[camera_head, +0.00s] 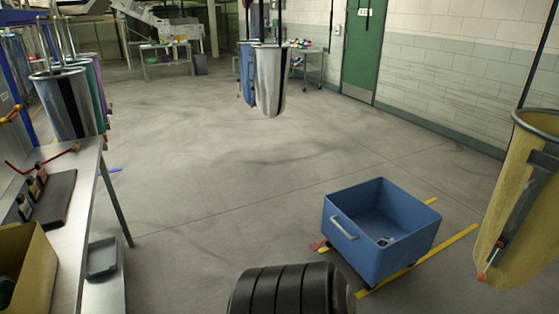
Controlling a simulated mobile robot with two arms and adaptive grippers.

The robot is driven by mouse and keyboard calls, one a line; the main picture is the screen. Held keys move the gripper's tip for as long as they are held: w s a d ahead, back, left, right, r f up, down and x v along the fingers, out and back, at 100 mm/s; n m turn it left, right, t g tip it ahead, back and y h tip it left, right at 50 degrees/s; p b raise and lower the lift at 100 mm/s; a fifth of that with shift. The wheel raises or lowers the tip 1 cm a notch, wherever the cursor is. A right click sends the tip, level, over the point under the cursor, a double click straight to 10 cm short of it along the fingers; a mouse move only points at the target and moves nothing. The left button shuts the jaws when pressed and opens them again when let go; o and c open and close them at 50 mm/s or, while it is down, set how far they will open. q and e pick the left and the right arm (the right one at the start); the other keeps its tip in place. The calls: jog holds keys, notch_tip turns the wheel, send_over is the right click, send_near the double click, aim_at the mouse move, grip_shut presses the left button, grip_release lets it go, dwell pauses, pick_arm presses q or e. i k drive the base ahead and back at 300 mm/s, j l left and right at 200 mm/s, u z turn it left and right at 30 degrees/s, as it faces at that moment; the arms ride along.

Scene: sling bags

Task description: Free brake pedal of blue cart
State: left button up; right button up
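The blue cart (371,246) is an open-topped bin on the floor, right of centre, with a pale handle (344,228) on its left-facing side. A small red piece (318,245) shows low at the cart's left corner, near the floor. It may be the brake pedal, but it is too small to tell whether it is pressed or released. Neither of my grippers is in view.
Yellow floor lines (447,243) run beside the cart. A yellow sling bag (520,205) hangs at the right. A metal bench (75,225) with a cardboard box (30,268) stands at the left. Grey bags (269,80) hang farther back. The middle floor is clear.

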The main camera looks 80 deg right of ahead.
aim_at(316, 246)
jog(key=z, duration=3)
jog(key=i+j, duration=0.7)
jog(key=i+j+z, duration=0.1)
jog(key=i+j, duration=1.35)
jog(key=j, duration=0.25)
jog(key=i+j, duration=0.7)
jog(key=j+z, duration=0.05)
jog(key=j, duration=0.05)
